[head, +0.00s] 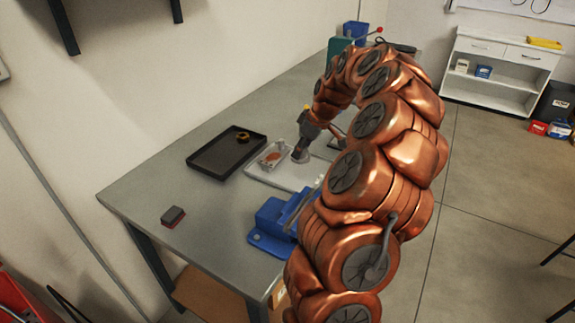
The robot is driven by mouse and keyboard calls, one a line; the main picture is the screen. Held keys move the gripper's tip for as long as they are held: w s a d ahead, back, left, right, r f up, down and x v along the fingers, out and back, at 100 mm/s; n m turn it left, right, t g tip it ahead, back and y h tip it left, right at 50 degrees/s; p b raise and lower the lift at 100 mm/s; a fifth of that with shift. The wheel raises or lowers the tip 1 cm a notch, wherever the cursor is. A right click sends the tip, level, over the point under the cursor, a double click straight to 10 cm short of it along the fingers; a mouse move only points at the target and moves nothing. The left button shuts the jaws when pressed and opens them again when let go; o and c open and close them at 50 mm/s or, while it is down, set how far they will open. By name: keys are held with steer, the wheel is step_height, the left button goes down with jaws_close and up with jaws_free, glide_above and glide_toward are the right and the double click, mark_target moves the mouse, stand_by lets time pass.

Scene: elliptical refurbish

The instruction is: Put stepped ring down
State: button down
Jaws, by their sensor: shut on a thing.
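My gripper (300,155) points down over the right part of a white tray (266,178) on the grey workbench. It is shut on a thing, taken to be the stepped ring. The held thing is too small and too hidden by the fingers to make out its shape, and I cannot tell whether it touches the tray. A small pale box with something orange-brown in it (273,155) sits in the white tray, just left of my gripper.
A blue vise-like fixture (267,238) stands at the bench's front edge. A dark block with red (173,216) lies at the near left. A green box (338,47) and a blue bin (355,30) stand at the far end. The bench's near left is mostly clear.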

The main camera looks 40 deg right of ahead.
step_height(320, 180, down, 9)
steer(key=p, duration=0.3)
steer(key=shift+s, duration=0.1)
steer(key=shift+f, duration=0.2)
steer(key=shift+f, duration=0.15)
steer(key=c, duration=0.7)
jaws_free()
